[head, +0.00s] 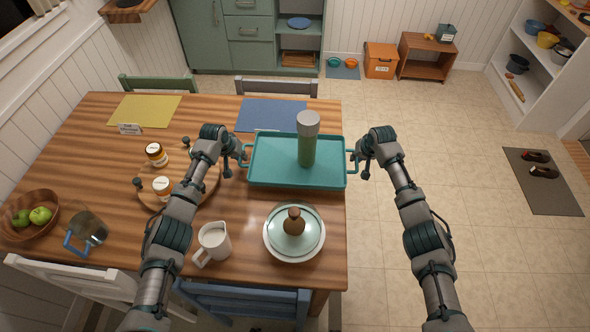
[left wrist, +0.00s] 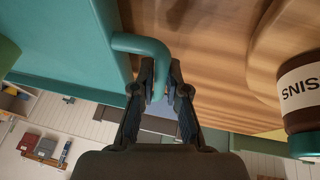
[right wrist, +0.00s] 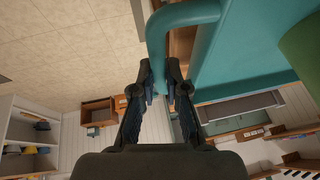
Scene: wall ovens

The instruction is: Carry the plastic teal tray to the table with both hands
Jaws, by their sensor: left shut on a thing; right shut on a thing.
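The teal tray (head: 275,174) is over the right end of the wooden table (head: 105,112), its right handle at the table's right edge. I cannot tell whether it touches the tabletop. A green bottle with a grey lid (head: 307,145) stands upright on it. My left gripper (head: 241,157) is shut on the tray's left handle, which shows in the left wrist view (left wrist: 142,46). My right gripper (head: 357,162) is shut on its right handle, seen in the right wrist view (right wrist: 180,17). The tray looks about level.
A white covered dish (head: 294,234) and a white pitcher (head: 213,243) stand in front of the tray. A round board (head: 208,187) with jars is to its left. A blue mat (head: 270,114) lies behind it.

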